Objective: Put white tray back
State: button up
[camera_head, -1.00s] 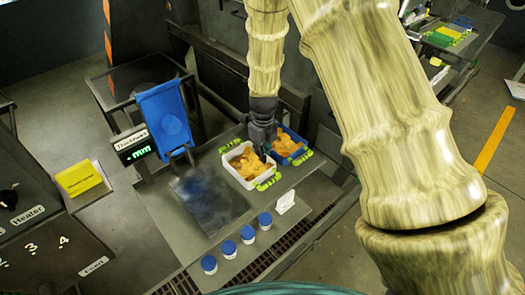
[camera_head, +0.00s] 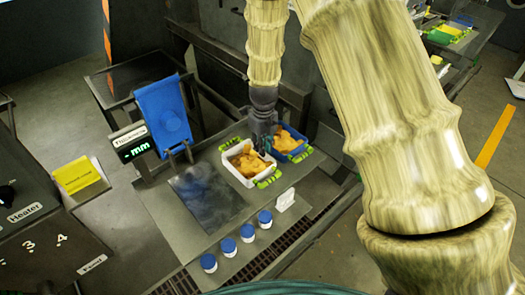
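The white tray (camera_head: 238,176) has green handles and holds orange-brown material. It sits on the grey bench right of the dark square plate. A blue tray (camera_head: 301,154) with similar contents and green handles stands right beside it. My gripper (camera_head: 264,147) points down from above, at the side of the white tray nearest the blue tray. Its fingertips are small and partly hidden against the trays, so I cannot tell whether they are open or touching the rim.
Several blue-capped white jars (camera_head: 247,233) line the bench's front edge, with a small white object (camera_head: 285,199) near them. A thickness display (camera_head: 133,144) and blue panel (camera_head: 163,114) stand at the left. The dark plate (camera_head: 208,192) is bare.

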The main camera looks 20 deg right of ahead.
notch_tip(320, 180, up, 10)
jog(key=b, duration=0.3)
dwell(0.3)
jog(key=shift+d, duration=0.1)
